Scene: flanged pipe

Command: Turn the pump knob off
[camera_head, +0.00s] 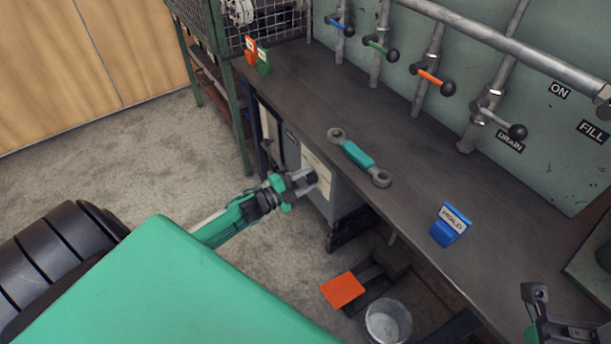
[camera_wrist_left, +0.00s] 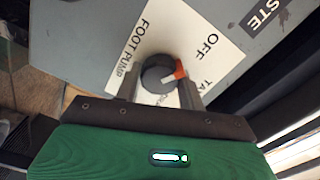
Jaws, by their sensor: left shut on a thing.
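The pump knob (camera_wrist_left: 158,74) is round and dark grey with an orange and white pointer, in the left wrist view. It sits on a white plate (camera_wrist_left: 212,72) that reads "FOOT PUMP", "OFF" and a partly hidden word beginning "TA". The orange pointer end faces right, below the word OFF. My left gripper (camera_wrist_left: 160,92) is shut on the knob, one finger on each side. In the head view the left gripper (camera_head: 306,180) is at the front of the grey cabinet (camera_head: 345,197) under the bench, and hides the knob. My right gripper (camera_head: 560,315) is partly visible at the bottom right.
The bench (camera_head: 310,95) holds a wrench with a teal grip (camera_head: 357,154) and a blue HOLD sign (camera_head: 450,225). Several valve levers line the back panel. Below are an orange pedal (camera_head: 342,290) and a bucket (camera_head: 388,322). Floor left of the cabinet is clear.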

